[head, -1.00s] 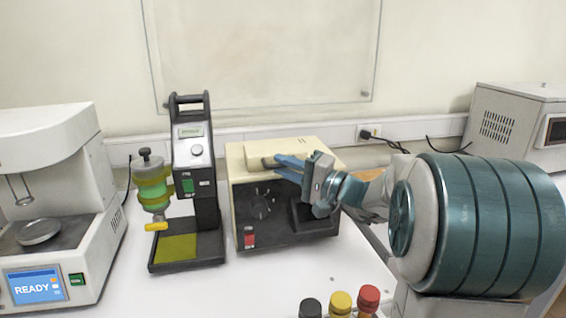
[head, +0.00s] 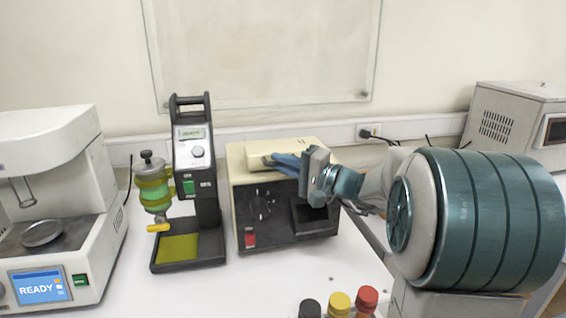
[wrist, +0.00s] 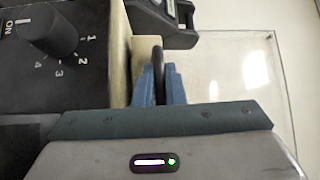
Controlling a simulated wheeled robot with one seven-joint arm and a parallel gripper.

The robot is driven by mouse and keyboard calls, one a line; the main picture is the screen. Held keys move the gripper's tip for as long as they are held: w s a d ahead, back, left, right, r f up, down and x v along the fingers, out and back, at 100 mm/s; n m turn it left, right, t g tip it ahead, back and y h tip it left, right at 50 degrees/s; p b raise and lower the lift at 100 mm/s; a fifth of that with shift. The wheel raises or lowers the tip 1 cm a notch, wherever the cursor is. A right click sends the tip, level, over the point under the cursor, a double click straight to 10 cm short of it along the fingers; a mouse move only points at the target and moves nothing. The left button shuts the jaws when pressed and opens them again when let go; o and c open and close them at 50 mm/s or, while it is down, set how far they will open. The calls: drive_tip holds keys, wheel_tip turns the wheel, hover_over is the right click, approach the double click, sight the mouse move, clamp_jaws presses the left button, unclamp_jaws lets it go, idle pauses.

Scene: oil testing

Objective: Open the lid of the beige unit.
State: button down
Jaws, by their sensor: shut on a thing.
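The beige unit (head: 238,170) stands on the bench in the middle of the head view. It has a dark front with a dial, which also shows in the wrist view (wrist: 55,30). Its beige lid (head: 300,145) lies on top and looks closed. My gripper (head: 275,160) reaches in from the right to the lid's front edge. In the wrist view my gripper (wrist: 158,80) is shut on a dark rounded piece beside the beige edge, which looks like the lid's handle (wrist: 157,55). The fingers hide part of it.
A black tester with a green vessel (head: 190,150) stands close to the unit's left. A white machine with a READY screen (head: 40,285) is at far left. Black, yellow and red caps (head: 340,303) show at the front. A wall panel (head: 260,50) is behind.

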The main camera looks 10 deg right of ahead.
drive_tip(key=w+r+m+g+h+p, duration=0.1)
drive_tip(key=r+p, duration=0.1)
drive_tip(key=p, duration=0.1)
drive_tip(key=w+r+m+g+p, duration=0.1)
drive_tip(key=w+r+p, duration=0.1)
drive_tip(key=r+p, duration=0.1)
drive_tip(key=w+r+m+g+h+p, duration=0.1)
drive_tip(key=r+m+g+p, duration=0.1)
drive_tip(key=p, duration=0.2)
drive_tip(key=shift+w+r+h+p, duration=0.2)
drive_tip(key=shift+h+p, duration=0.1)
drive_tip(key=shift+p, duration=0.1)
drive_tip(key=w+r+m+p, duration=0.1)
drive_tip(key=w+p, duration=0.3)
drive_tip(key=w, duration=0.7)
drive_tip(key=shift+w+r+g, duration=0.35)
drive_tip(key=shift+r+g, duration=0.05)
drive_tip(key=shift+r, duration=0.1)
drive_tip(key=c, duration=1.8)
unclamp_jaws()
